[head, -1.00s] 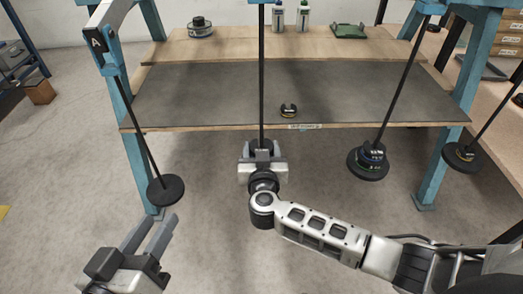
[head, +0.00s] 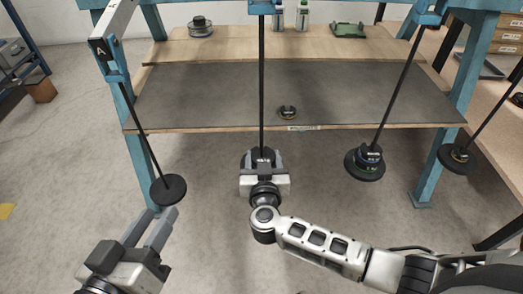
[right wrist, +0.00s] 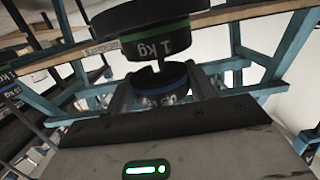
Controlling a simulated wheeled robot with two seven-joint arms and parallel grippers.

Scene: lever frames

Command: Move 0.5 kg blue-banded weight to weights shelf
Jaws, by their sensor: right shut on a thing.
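The 0.5 kg blue-banded weight (right wrist: 162,84) sits between the fingers of my right gripper in the right wrist view. My right gripper (head: 263,162) is shut on it at the lower end of the middle hanging rod. It hides most of the weight there in the head view. A green-banded 1 kg weight (right wrist: 155,38) shows close by in the wrist view, above the blue-banded one in the picture. The weights shelf (head: 210,95) is the dark-topped board behind the rod. My left gripper (head: 160,228) is open and empty at the lower left.
A left rod (head: 140,135) ends in a bare black disc (head: 168,189). A right rod (head: 401,90) carries stacked weights (head: 367,160). The shelf's left half is clear.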

